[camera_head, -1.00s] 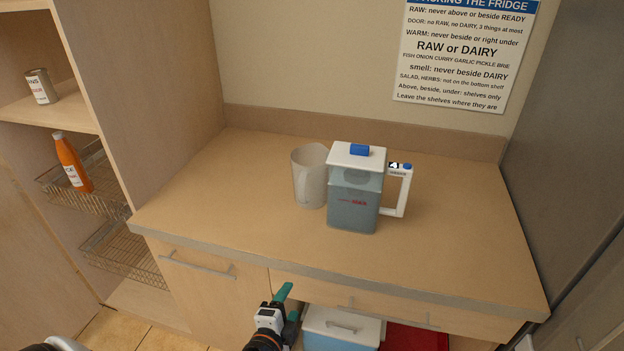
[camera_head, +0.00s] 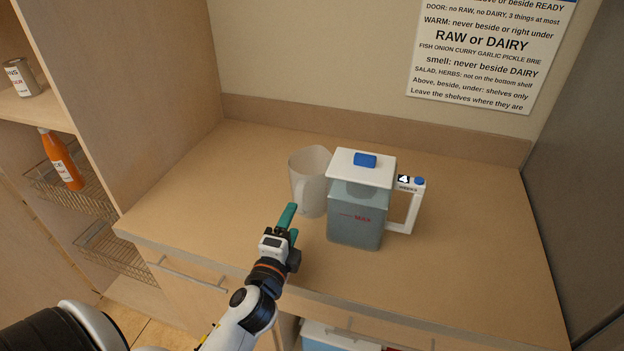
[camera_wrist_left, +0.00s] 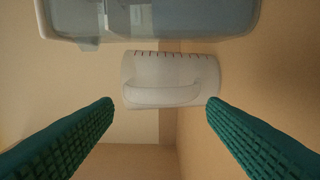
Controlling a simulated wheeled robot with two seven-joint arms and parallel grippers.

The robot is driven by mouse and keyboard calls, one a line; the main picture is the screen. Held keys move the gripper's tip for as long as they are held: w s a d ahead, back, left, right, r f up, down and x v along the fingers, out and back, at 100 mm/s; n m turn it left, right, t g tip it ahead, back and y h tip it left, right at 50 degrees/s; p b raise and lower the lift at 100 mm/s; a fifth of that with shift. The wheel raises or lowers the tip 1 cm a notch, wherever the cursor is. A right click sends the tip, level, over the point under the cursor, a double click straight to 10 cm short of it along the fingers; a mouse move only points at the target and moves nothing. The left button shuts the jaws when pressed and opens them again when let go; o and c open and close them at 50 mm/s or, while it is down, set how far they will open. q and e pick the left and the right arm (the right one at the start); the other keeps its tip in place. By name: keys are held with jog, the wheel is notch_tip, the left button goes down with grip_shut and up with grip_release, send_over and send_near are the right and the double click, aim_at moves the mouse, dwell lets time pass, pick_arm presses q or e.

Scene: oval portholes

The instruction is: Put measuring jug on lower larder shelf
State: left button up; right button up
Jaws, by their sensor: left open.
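The measuring jug (camera_head: 306,178) is a translucent whitish jug standing upright on the counter, partly behind the water filter pitcher. In the left wrist view the jug (camera_wrist_left: 172,78) shows between the fingers and beyond them, its curved handle facing the camera and tick marks along one edge. My left gripper (camera_head: 290,226) is over the counter, in front of the jug and a little to its left, open and empty, its teal fingers apart. The larder's lower wire shelf (camera_head: 112,250) is at the left, below an upper wire basket. My right gripper is not in view.
A filter pitcher (camera_head: 357,215) with a white lid and blue button stands right beside the jug. The larder holds an orange bottle (camera_head: 62,160) and a can (camera_head: 20,78). A larder side panel (camera_head: 150,95) borders the counter. The counter's left and right parts are clear.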

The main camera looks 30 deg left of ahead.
aim_at(299, 204)
pick_arm(q)
jog(key=shift+x, duration=1)
jog(key=p+x, duration=0.2)
jog(key=x, duration=0.3)
jog(key=shift+w+a+f, duration=0.1)
jog(key=shift+w+a, duration=0.05)
jog(key=shift+w, duration=0.1)
jog(key=c, duration=1.1)
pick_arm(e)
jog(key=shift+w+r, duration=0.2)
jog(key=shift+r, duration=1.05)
